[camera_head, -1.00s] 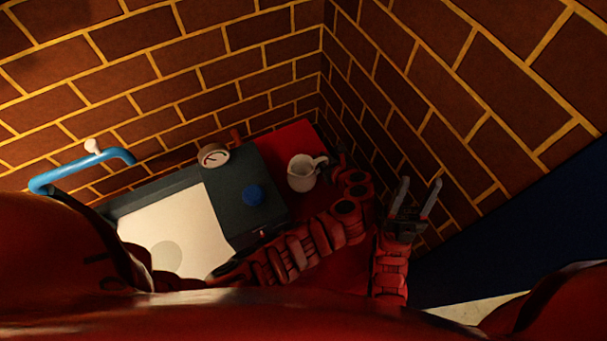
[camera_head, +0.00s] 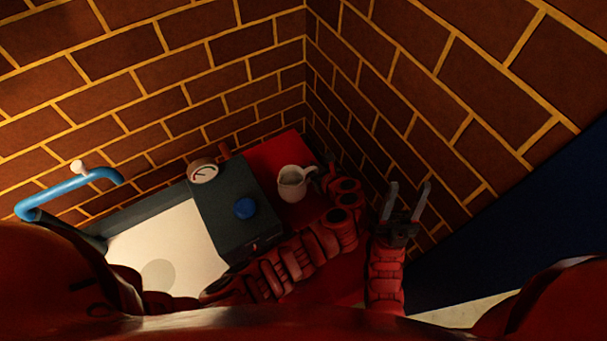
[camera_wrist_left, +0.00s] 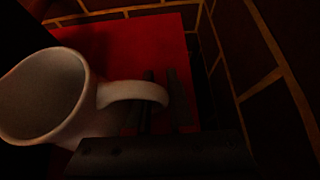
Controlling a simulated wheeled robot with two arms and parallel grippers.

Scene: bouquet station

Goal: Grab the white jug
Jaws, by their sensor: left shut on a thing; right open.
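The white jug (camera_head: 291,187) is over the red surface, right of the dark machine in the head view. It also shows at the left of the left wrist view (camera_wrist_left: 70,110), with its open mouth facing left and its handle to the right. My left gripper (camera_head: 321,172) is shut on the jug's handle; its dark fingers (camera_wrist_left: 150,100) show at the handle in the left wrist view. I cannot tell whether the jug's base touches the surface. My right gripper (camera_head: 406,202) is open and empty, to the right of the jug.
Brick walls (camera_head: 400,90) meet in a corner close behind the jug and my right gripper.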

